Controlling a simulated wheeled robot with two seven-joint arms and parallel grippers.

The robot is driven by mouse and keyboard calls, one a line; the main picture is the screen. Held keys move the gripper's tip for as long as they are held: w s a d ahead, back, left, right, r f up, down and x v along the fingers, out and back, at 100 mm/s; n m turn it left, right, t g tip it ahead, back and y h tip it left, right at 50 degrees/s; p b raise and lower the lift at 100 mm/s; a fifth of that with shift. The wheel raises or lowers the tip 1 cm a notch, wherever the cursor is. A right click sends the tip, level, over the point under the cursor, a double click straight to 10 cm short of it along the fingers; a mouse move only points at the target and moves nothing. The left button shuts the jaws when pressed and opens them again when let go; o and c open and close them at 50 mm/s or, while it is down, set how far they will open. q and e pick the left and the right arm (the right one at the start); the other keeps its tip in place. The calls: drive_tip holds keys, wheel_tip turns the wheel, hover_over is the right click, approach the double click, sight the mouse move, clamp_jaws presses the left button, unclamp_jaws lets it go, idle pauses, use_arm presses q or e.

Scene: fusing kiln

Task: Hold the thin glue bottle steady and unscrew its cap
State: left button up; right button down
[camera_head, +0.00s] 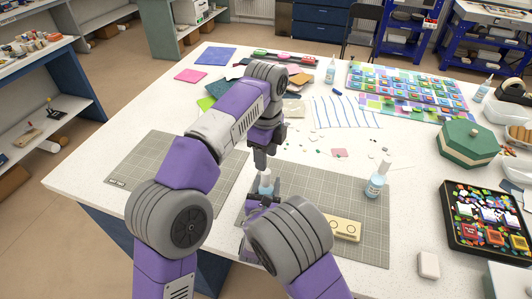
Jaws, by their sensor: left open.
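A small light-blue glue bottle (266,187) with a pale top stands upright on the right-hand grey cutting mat (340,260). My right gripper (264,199) is low at the bottle, with its fingers shut on the body; my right wrist hides part of it. My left gripper (262,160) points down just above the bottle's top and is open. I cannot tell whether its fingertips touch the cap. A second glue bottle (376,186) with a white cap stands apart on the right part of the mat.
A cream block with round marks (345,229) lies right of my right wrist. A green hexagonal box (469,143) and a black tray of coloured pieces (488,232) are at the right. More bottles (331,71) stand farther back. The left mat (150,165) looks clear.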

sight(266, 175)
use_arm(q)
drive_tip(key=m, duration=0.5)
drive_tip(key=shift+m, duration=0.4)
drive_tip(key=m, duration=0.5)
drive_tip(key=shift+f+m, duration=0.1)
drive_tip(key=shift+m, duration=0.3)
drive_tip(key=shift+f, duration=3.9)
drive_tip(key=shift+c, duration=0.3)
